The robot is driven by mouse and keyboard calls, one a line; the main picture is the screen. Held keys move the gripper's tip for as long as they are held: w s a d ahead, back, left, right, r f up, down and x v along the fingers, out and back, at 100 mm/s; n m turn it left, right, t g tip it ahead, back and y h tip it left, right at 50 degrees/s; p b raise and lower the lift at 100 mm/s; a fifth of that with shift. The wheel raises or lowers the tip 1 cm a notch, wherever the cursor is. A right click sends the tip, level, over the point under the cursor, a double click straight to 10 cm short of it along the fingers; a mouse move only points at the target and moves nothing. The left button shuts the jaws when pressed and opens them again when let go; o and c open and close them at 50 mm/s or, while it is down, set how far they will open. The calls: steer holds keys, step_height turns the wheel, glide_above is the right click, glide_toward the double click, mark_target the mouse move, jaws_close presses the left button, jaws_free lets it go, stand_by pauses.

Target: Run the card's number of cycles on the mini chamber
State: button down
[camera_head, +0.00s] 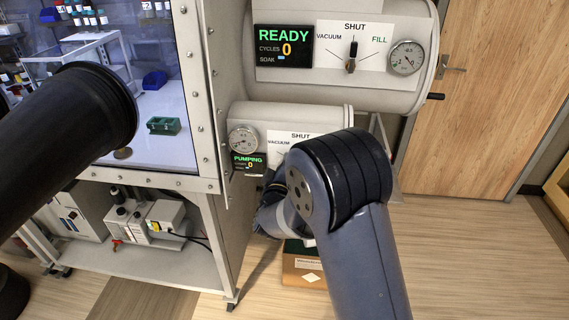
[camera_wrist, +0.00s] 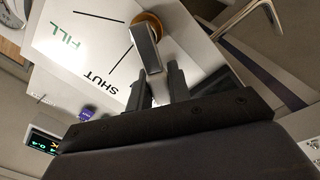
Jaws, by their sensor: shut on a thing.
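The mini chamber (camera_head: 300,117) is the lower, smaller cylinder on the side of the glovebox. Its display (camera_head: 248,164) reads PUMPING with 0 cycles; its gauge (camera_head: 242,139) is above that. In the wrist view its white valve plate (camera_wrist: 95,50) shows FILL and SHUT; the VACUUM word is hidden there. The valve lever (camera_wrist: 146,45) is turned past the SHUT line, away from FILL. My gripper (camera_wrist: 160,82) is shut on the lever's end. In the head view my arm hides the lever and gripper tips. I cannot make out a cycle card.
The larger chamber (camera_head: 400,90) above reads READY, 0 cycles, its lever (camera_head: 351,57) at SHUT. A black glove port sleeve (camera_head: 70,115) juts out at left. A brown box (camera_head: 300,267) stands on the floor below. Floor at right, before the wooden door (camera_head: 490,90), is clear.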

stand_by(0.3)
steer(key=c, duration=1.3)
jaws_free()
steer(key=s+b, duration=0.1)
steer(key=s, duration=0.4)
steer(key=s+b, duration=0.1)
steer(key=s, duration=0.5)
steer(key=shift+a, duration=0.2)
steer(key=shift+w, duration=0.1)
